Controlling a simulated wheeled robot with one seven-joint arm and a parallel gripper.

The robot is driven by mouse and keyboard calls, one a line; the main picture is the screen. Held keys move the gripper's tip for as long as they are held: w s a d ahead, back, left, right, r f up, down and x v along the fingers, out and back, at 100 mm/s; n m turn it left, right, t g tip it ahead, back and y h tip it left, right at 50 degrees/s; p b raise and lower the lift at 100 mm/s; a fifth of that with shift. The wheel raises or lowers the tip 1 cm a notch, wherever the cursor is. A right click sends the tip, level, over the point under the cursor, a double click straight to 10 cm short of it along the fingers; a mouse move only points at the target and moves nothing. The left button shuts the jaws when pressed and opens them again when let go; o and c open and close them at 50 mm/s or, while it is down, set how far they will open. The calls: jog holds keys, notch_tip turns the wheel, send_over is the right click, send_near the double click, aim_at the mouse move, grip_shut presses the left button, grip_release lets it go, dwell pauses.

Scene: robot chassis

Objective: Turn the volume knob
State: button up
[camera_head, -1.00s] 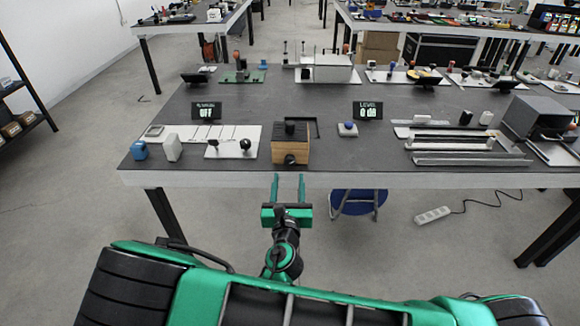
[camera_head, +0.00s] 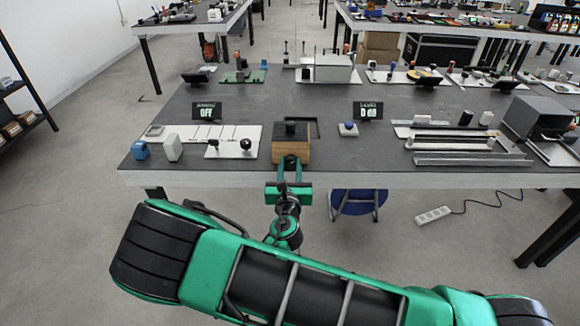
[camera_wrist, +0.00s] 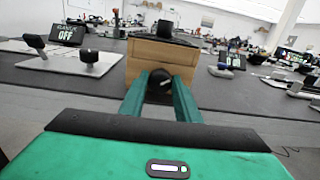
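The volume knob is a round black knob on the front face of a wooden box (camera_head: 291,148). In the wrist view the knob (camera_wrist: 160,84) sits between my gripper's two green fingers, with the box (camera_wrist: 160,55) behind it. My gripper (camera_head: 290,166) is at the box's front, over the table's front edge. Its fingers (camera_wrist: 160,88) lie close along both sides of the knob and look closed on it. In the head view the fingers mostly hide the knob. A small display (camera_head: 368,111) to the right of the box reads 0 dB.
A dark table (camera_head: 230,100) holds the box. To its left are a white panel with a black knob (camera_head: 246,144) and an OFF display (camera_head: 207,112). A blue stool (camera_head: 357,203) is under the table.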

jog(key=shift+c, duration=0.9)
jog(key=m, duration=0.5)
jog(key=shift+m, duration=0.4)
jog(key=m, duration=0.6)
jog(key=shift+d+f, duration=0.1)
jog(key=shift+m, duration=0.4)
jog(key=o, duration=1)
jog(key=shift+f, duration=0.1)
jog(key=shift+o, duration=0.2)
